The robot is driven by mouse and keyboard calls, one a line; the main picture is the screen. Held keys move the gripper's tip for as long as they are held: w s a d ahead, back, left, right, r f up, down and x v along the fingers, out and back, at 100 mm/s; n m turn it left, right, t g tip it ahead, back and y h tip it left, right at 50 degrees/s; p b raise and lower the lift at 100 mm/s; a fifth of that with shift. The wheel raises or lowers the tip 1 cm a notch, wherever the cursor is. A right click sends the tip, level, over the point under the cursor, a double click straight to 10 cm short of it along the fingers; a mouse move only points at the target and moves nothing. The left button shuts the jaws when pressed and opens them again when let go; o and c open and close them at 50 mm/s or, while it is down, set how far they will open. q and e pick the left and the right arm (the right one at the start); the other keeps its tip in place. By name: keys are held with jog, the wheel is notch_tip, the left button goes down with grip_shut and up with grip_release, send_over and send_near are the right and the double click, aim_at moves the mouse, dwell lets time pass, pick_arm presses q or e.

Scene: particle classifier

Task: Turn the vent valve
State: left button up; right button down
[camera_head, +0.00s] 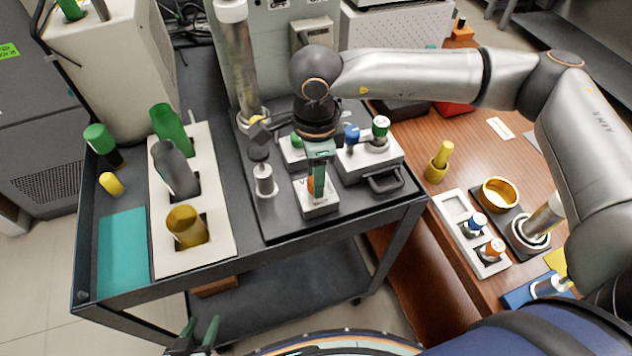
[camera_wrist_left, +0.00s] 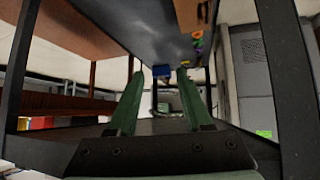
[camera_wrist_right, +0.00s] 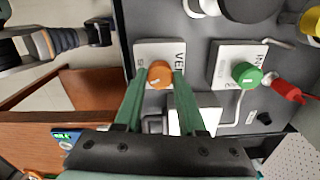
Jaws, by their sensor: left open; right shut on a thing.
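The vent valve is an orange knob (camera_wrist_right: 160,75) on a white block (camera_wrist_right: 146,49) lettered "VE" in the right wrist view; the rest of the word is hidden. In the head view its block (camera_head: 319,208) stands near the front of the cart's top, and the knob is mostly hidden. My right gripper (camera_head: 318,190) reaches down over it, and its green fingers (camera_wrist_right: 160,80) are shut on the knob from both sides. My left gripper (camera_head: 197,335) is open and empty, low in front of the cart. Its fingers stand apart in the left wrist view (camera_wrist_left: 157,78).
A similar block with a green knob (camera_wrist_right: 246,75) stands beside the vent valve. A metal cylinder (camera_head: 264,180) stands to its left and a grey-handled box (camera_head: 375,165) to its right. A white rack (camera_head: 220,240) holds several bottles. The wooden table (camera_head: 400,270) lies right.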

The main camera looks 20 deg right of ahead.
jog(key=n+b, duration=0.3)
jog(key=shift+f, duration=0.25)
jog(key=n+b, duration=0.2)
jog(key=shift+n+b, duration=0.4)
jog(key=n+b, duration=0.2)
jog(key=shift+n, duration=0.3)
jog(key=shift+n+b, duration=0.4)
jog(key=shift+b, duration=0.1)
jog(key=shift+r+n+b, duration=0.15)
jog(key=shift+n+b, duration=0.65)
jog(key=shift+n, duration=0.4)
jog(key=shift+n+b, duration=0.45)
jog(key=shift+n, duration=0.45)
pick_arm(q)
notch_tip(320, 180, down, 8)
jog(key=w+d, duration=0.1)
jog(key=d, duration=0.2)
jog(key=shift+w+f+m+h, duration=0.15)
jog(key=shift+w+m+h, duration=0.1)
jog(key=shift+m+h, duration=0.15)
pick_arm(e)
jog(key=shift+r+n, duration=0.1)
jog(key=shift+n, duration=0.2)
pick_arm(q)
jog(key=shift+a, duration=0.1)
